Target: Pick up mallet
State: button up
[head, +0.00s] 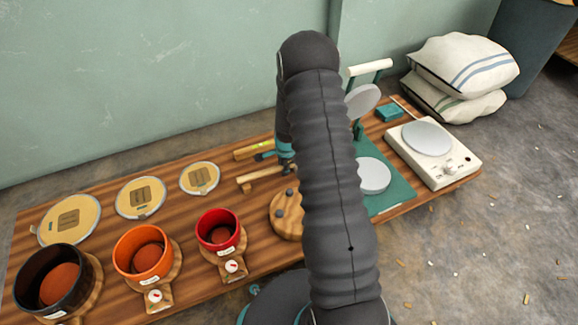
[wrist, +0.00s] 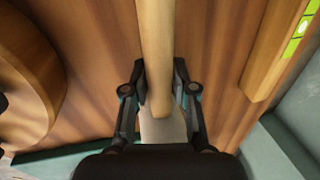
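The mallet's wooden handle (wrist: 155,45) runs down the middle of the wrist view, and its rounded end lies between my fingers. In the head view the mallet (head: 262,174) lies on the wooden table, left of my arm, with a short block at its left end. My gripper (wrist: 159,66) has one finger on each side of the handle, very close to it; I cannot tell whether they press on it. In the head view my gripper (head: 284,160) is at the handle's right end, partly hidden by my arm. The mallet's head is outside the wrist view.
A spirit level (head: 254,149) lies just behind the mallet. A round wooden piece (head: 287,222) with dark knobs stands in front. Red (head: 218,230), orange (head: 142,252) and black (head: 52,280) drum shells stand left. A white scale (head: 437,160) stands right.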

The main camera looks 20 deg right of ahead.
grip_shut()
